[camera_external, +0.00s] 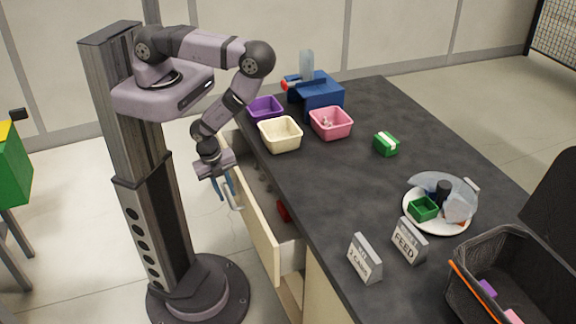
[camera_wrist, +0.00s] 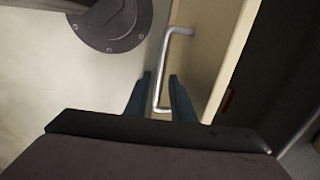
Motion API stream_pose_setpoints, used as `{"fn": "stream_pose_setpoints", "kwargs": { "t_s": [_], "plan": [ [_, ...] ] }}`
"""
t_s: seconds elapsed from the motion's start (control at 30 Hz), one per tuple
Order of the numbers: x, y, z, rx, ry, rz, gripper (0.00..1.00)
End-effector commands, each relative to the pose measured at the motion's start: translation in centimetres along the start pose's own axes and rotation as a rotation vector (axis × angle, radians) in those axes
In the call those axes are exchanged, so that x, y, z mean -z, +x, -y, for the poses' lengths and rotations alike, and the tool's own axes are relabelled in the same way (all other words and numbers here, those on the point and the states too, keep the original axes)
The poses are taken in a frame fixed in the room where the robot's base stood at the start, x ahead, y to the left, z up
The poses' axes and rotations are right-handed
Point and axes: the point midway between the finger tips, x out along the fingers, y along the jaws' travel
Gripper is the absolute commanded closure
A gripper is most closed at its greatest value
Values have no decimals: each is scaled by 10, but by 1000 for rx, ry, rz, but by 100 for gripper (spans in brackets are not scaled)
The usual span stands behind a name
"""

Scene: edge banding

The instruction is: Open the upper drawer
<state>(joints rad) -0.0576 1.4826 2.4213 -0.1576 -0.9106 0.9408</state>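The upper drawer (camera_external: 262,235) stands pulled out from the dark-topped counter, its cream front well clear of the cabinet, and a red item (camera_external: 283,211) shows inside. Its silver bar handle (camera_wrist: 167,45) is on the outer face of the drawer front (camera_wrist: 212,60). My gripper (camera_wrist: 160,75) is open, with one blue finger on each side of the handle's bar and visible gaps to it. In the external view my gripper (camera_external: 227,190) is at the drawer front near the handle (camera_external: 234,201).
On the counter (camera_external: 330,190) are purple (camera_external: 265,109), cream (camera_external: 280,134) and pink (camera_external: 331,123) bins, a blue dispenser (camera_external: 318,92), a plate (camera_external: 437,224), two signs (camera_external: 365,259) and a dark basket (camera_external: 520,270). Open floor lies left of the drawer.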

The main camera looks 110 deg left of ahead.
Motion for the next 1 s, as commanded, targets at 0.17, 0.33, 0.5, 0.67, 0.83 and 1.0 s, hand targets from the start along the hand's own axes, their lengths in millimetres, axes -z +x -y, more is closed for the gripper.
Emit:
{"fn": "stream_pose_setpoints", "kwargs": {
  "t_s": [0.17, 0.33, 0.5, 0.67, 0.83, 1.0],
  "plan": [
    [0, 0, 0, -1, -1, 1, 72],
    [-1, -1, 0, -1, -1, 2, 72],
    [-1, -8, 0, -1, -1, 2, 72],
    [-1, -22, 0, -1, 0, 2, 72],
    [-1, -43, 1, -2, 1, 2, 72],
    [0, -62, 1, -1, 2, 1, 72]
  ]
}}
